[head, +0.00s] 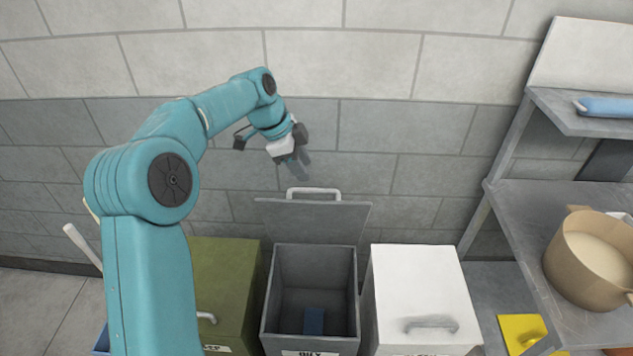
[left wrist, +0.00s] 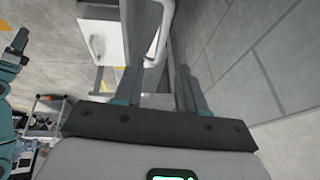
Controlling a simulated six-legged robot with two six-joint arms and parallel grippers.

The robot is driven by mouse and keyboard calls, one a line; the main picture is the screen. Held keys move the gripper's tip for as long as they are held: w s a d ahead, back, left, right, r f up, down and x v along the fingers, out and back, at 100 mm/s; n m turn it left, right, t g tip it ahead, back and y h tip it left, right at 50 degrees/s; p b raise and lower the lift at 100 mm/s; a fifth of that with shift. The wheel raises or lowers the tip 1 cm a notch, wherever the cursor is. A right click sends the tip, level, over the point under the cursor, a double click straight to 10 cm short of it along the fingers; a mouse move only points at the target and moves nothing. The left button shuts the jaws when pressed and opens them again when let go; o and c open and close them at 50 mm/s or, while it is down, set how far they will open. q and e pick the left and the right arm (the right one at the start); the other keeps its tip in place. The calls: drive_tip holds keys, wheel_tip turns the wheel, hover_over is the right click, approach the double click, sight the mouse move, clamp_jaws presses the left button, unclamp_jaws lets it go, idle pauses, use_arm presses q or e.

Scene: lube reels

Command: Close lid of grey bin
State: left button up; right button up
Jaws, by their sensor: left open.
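The grey bin (head: 268,306) stands between a green bin and a white bin, and its lid (head: 312,224) is up, leaning back toward the wall. A pale bar handle (head: 313,191) sits on the lid's top edge. My left gripper (head: 300,163) is open and empty above and slightly left of the handle, apart from it. In the left wrist view my two fingers (left wrist: 158,88) point toward the lid (left wrist: 132,32) and its curved handle (left wrist: 160,48).
The green bin (head: 222,285) and the white bin (head: 420,290) flank the grey bin, both shut. A block wall (head: 400,130) is close behind. A metal shelf (head: 520,215) with a tan pot (head: 585,262) stands at right.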

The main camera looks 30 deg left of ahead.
sight(319, 190)
use_arm(q)
drive_tip(key=p+x, duration=0.1)
drive_tip(key=x, duration=0.5)
drive_tip(key=shift+d, duration=0.25)
drive_tip(key=shift+w+f, duration=0.4)
drive_tip(key=shift+f, duration=0.4)
drive_tip(key=shift+s+d+r, duration=0.1)
drive_tip(key=shift+s+r, duration=0.05)
drive_tip(key=c, duration=0.5)
clamp_jaws()
